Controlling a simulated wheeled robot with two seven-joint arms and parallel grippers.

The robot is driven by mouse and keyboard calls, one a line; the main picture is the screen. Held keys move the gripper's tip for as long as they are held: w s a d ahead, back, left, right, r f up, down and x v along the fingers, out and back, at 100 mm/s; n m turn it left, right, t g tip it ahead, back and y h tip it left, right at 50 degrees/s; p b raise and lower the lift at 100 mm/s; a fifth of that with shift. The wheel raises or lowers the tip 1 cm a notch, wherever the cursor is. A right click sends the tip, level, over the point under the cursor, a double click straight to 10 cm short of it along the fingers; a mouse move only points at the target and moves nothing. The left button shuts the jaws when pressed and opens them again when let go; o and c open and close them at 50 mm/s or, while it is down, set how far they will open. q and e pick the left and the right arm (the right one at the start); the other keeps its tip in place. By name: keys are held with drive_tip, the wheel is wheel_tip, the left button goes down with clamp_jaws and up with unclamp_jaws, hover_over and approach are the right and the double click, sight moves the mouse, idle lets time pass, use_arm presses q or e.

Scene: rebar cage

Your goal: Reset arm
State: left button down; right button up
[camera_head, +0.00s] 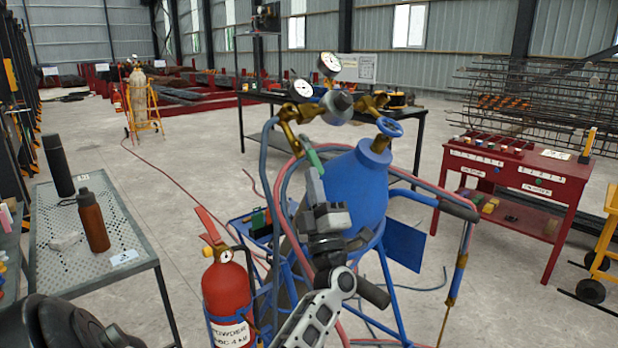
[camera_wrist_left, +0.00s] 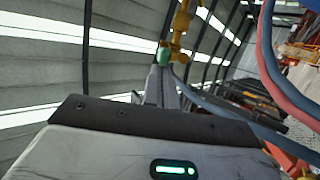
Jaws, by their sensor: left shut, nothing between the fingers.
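A blue gas cylinder (camera_head: 357,190) stands tilted in a blue wheeled frame, with brass valves, a blue handwheel (camera_head: 389,127) and round gauges (camera_head: 329,64) on top. My left gripper (camera_head: 314,172) is in front of the cylinder, pointing up, shut and empty. Its fingertips are close below a green hose fitting (camera_head: 313,156) under the brass regulator. In the left wrist view the shut fingers (camera_wrist_left: 163,76) reach up towards the green fitting (camera_wrist_left: 164,56); I cannot tell whether they touch it. My right gripper is not in view.
A red fire extinguisher (camera_head: 228,287) stands left of my arm. Red and grey hoses (camera_head: 284,190) loop beside the gripper. A perforated table (camera_head: 130,225) with bottles is at left, a red table (camera_head: 515,180) at right.

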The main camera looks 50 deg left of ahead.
use_arm(q)
drive_tip(key=b+v, duration=0.1)
drive_tip(key=v, duration=0.4)
drive_tip(key=shift+s+d+f, duration=0.25)
drive_tip(key=shift+s+f, duration=0.05)
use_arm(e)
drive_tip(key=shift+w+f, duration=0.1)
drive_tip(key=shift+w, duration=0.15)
use_arm(q)
drive_tip(key=shift+r, duration=0.1)
